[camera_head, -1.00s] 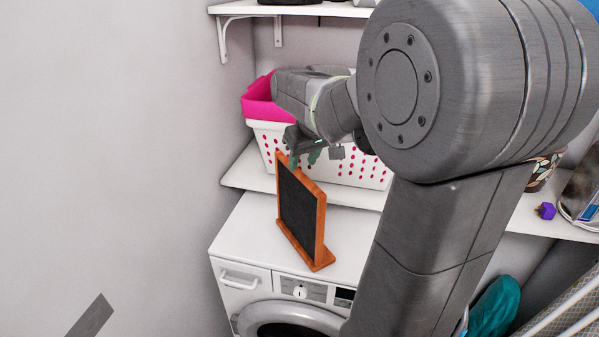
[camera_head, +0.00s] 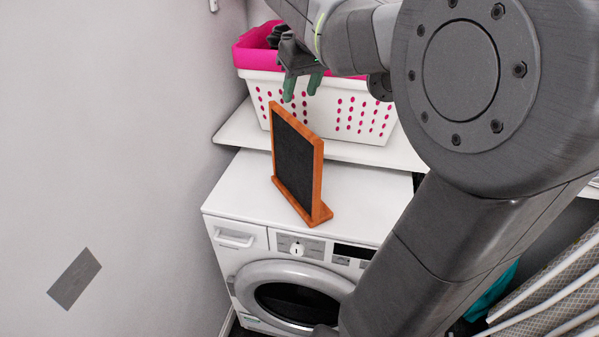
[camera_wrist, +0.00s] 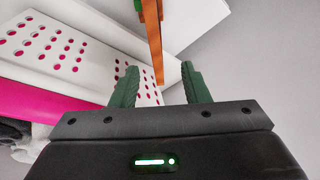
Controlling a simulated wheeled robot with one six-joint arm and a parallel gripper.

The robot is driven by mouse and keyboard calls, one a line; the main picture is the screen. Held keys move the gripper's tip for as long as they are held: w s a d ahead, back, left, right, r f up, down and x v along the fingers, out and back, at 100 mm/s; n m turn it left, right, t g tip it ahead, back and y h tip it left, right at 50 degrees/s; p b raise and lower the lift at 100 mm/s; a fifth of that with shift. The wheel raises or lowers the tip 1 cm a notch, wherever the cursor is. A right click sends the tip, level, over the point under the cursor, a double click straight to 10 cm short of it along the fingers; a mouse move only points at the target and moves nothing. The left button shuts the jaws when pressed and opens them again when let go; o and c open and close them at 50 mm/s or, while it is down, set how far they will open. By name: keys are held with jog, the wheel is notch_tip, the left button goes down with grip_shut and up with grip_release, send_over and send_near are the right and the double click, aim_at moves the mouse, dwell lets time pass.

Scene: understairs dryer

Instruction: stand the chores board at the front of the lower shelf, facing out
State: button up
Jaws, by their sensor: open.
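The chores board (camera_head: 295,165), a dark panel in an orange-brown wooden frame on a foot, stands upright on top of the white dryer (camera_head: 240,190), near its front edge. Its dark face is turned to the left and front. My gripper (camera_head: 302,92) is open and empty just above and behind the board's top edge. In the wrist view the board's edge (camera_wrist: 152,35) shows beyond the gap between the green fingers (camera_wrist: 160,72), apart from them. The lower shelf (camera_head: 236,130) is the white board behind the dryer top.
A white basket (camera_head: 345,115) with pink lining fills the lower shelf behind my gripper. A narrow strip of shelf is bare in front of it. The dryer top is clear around the board. A wall (camera_head: 110,130) rises at the left. My arm hides the right side.

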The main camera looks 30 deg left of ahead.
aim_at(294, 120)
jog(key=x, duration=0.6)
jog(key=shift+w+a+f, duration=0.1)
jog(key=shift+f, duration=0.15)
jog(key=x, duration=0.4)
jog(key=shift+w, duration=0.45)
jog(key=shift+f, duration=0.5)
jog(key=shift+f, duration=0.25)
jog(key=shift+c, duration=0.4)
grip_shut()
jog(key=shift+w+r, duration=0.1)
jog(key=shift+r, duration=0.05)
